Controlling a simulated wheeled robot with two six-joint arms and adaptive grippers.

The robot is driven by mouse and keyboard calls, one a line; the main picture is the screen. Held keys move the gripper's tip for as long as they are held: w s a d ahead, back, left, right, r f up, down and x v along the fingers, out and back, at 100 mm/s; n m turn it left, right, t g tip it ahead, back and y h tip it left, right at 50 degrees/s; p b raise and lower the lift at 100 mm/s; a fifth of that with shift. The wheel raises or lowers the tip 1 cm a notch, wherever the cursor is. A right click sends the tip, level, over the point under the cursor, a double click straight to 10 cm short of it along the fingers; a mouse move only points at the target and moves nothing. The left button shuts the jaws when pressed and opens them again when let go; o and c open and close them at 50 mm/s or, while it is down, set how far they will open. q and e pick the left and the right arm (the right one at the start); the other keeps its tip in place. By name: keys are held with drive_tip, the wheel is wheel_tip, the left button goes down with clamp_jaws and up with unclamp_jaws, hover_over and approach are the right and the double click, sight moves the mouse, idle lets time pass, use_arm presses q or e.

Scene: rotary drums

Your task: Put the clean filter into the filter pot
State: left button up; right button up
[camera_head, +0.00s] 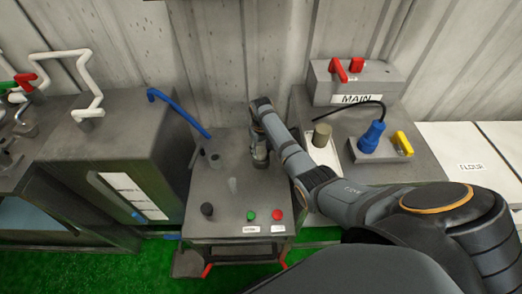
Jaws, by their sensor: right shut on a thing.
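My right arm reaches in from the lower right. Its gripper (260,158) points down over the back right of the grey cabinet top (228,190). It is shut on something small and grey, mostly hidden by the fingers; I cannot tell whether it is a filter. A short grey round fitting (214,158), possibly the filter pot, stands to the gripper's left, beside the blue lever (180,112). An olive-brown cylinder (321,135), possibly a filter, stands on a white plate right of the gripper, apart from it. My left gripper is not in view.
The cabinet front has a black knob (207,209), a green button (251,215) and a red button (277,214). A MAIN switch box (350,84) and a blue plug (372,136) are at right. A larger grey machine (110,140) stands at left.

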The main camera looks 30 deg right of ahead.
sight(261, 151)
drive_tip(key=shift+f+b, duration=0.35)
drive_tip(key=shift+f, duration=0.2)
drive_tip(key=o, duration=1.3)
drive_tip(key=shift+r, duration=0.3)
wheel_tip(261, 151, up, 12)
drive_tip(key=shift+f, duration=0.25)
